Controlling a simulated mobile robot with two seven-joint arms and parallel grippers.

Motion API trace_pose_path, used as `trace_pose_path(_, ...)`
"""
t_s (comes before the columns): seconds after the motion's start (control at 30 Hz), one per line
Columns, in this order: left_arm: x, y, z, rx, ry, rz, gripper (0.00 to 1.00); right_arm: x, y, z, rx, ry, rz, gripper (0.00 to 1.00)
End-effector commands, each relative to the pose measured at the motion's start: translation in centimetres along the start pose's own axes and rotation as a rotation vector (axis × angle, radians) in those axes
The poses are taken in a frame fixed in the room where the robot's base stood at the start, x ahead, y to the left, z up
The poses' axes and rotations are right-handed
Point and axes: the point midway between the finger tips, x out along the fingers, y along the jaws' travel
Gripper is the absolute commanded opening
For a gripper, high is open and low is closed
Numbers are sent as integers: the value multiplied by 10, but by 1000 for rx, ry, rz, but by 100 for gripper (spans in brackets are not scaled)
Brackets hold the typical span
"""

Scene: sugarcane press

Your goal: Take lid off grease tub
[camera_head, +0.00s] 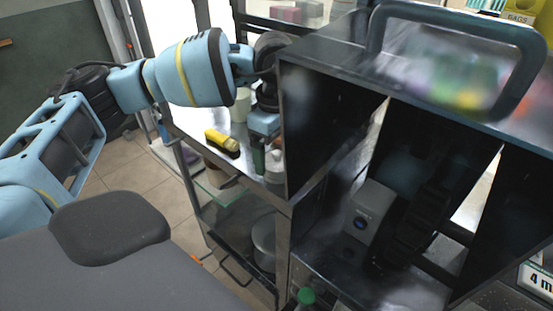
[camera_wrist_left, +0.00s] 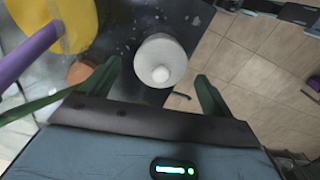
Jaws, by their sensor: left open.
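A pale round tub with a lid and small central knob (camera_wrist_left: 161,62) shows in the left wrist view on a dark, speckled surface. I take it for the grease tub. My left gripper (camera_wrist_left: 157,72) is open, with its two green fingers on either side of the lid in the picture. No contact shows. In the head view my left gripper (camera_head: 264,158) points down over the cart beside the dark cabinet, and I cannot make out the tub clearly there. My right gripper is not in view.
A yellow and black object (camera_head: 222,143) lies on the cart top. In the wrist view an orange-brown round thing (camera_wrist_left: 80,72) and a yellow thing (camera_wrist_left: 72,25) with a purple bar (camera_wrist_left: 30,52) are left of the tub. The dark cabinet (camera_head: 325,120) stands close right of the gripper.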

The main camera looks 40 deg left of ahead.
Motion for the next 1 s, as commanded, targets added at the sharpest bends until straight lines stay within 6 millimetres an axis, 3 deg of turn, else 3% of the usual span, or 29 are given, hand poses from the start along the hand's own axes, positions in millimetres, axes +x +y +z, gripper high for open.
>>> trace_pose_path(0.3,6,0,0,0,0,0,87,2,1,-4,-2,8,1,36)
trace_pose_path(0.67,6,0,0,0,0,0,40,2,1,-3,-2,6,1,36)
trace_pose_path(1.0,3,0,0,0,-1,1,39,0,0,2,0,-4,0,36)
